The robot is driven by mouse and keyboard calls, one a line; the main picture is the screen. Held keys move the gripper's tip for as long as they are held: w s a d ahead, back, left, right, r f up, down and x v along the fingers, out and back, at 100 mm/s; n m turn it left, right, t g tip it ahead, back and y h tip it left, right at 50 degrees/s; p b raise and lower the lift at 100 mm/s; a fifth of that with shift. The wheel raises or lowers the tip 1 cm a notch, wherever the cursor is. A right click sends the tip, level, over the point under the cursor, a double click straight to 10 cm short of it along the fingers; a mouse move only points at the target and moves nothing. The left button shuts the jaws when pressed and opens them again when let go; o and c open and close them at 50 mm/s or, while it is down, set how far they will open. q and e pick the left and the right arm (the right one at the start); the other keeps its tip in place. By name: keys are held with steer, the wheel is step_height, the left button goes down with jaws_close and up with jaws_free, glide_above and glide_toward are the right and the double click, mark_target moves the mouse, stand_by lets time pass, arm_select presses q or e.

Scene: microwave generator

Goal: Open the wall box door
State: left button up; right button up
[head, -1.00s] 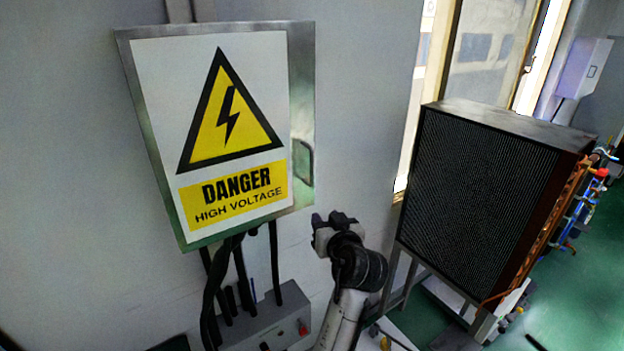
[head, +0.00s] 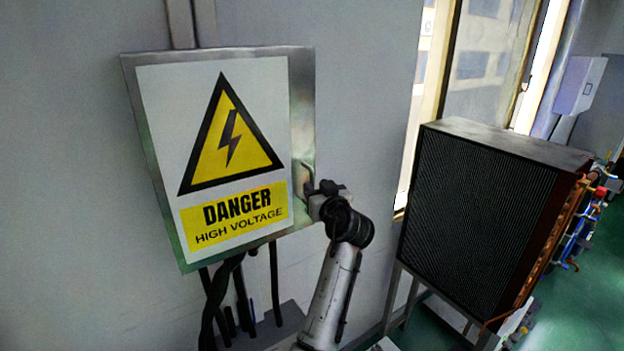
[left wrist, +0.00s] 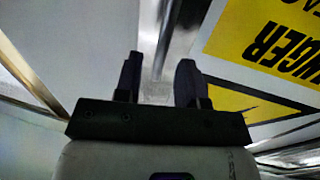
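The wall box (head: 302,110) hangs on the grey wall at left in the head view, its door shut. A "DANGER HIGH VOLTAGE" sign (head: 160,110) covers most of the door; part of it shows in the left wrist view (left wrist: 270,40). The handle (head: 306,174) is on the door's right edge, partly hidden by my left gripper (head: 314,190). That gripper is at the handle's lower part. In the left wrist view, its two dark fingers (left wrist: 158,65) stand apart. I cannot tell whether they touch the handle. My right gripper is not in view.
Dark cables (head: 240,290) run down from the box to a grey unit (head: 280,325) below. A large black-faced radiator-like unit (head: 470,210) stands on a frame to the right.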

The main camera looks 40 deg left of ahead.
mark_target(313, 185)
arm_select(q)
steer(key=shift+p+x, duration=0.4)
steer(key=shift+x, duration=1.3)
steer(key=shift+c, duration=0.3)
jaws_close()
